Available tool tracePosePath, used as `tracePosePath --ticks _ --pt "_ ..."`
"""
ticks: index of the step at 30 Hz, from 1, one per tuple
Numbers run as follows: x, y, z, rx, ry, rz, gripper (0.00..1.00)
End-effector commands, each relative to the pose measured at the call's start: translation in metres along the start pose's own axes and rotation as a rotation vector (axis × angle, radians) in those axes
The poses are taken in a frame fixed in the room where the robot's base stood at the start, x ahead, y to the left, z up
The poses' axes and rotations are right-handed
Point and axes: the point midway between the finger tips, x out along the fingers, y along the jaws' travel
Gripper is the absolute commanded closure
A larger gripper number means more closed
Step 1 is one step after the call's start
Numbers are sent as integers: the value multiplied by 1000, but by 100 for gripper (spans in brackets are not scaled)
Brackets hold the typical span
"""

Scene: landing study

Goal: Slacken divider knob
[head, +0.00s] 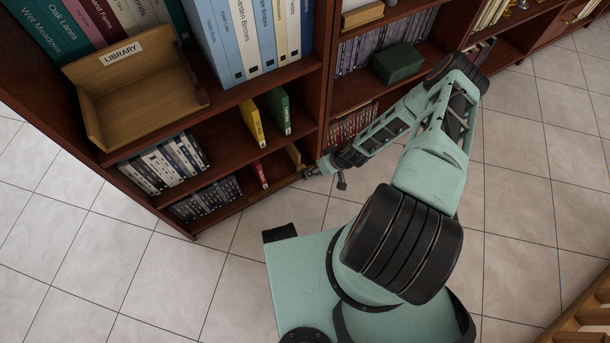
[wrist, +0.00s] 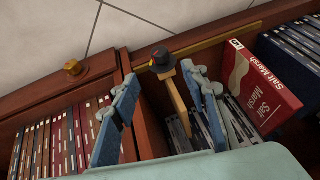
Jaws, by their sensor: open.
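In the wrist view, the divider (wrist: 176,98) is an upright light wooden board, topped at the shelf's front rail by a black knob (wrist: 162,58). My gripper (wrist: 160,75) is open, with one blue-grey finger on each side of the divider. The knob shows just beyond the fingertips, roughly between them; I cannot tell whether either finger touches the divider. In the head view my gripper (head: 314,171) is at the front of the low shelf, beside a light wooden piece (head: 294,154) that looks like the divider. The knob cannot be made out there.
A brass knob (wrist: 72,67) sits on the rail to the left, past a wooden upright. A red "Salt Marsh" case (wrist: 262,88) leans right of the divider, with dark cases (wrist: 292,50) beyond. Reddish cases (wrist: 62,140) fill the left bay. Tiled floor (head: 265,232) lies open before the bookcase.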

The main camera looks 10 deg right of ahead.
Motion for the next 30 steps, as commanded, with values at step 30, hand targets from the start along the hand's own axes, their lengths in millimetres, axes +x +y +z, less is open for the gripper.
tracePosePath --ticks 30 --pt "104 -1 2 0 -2 -1 60"
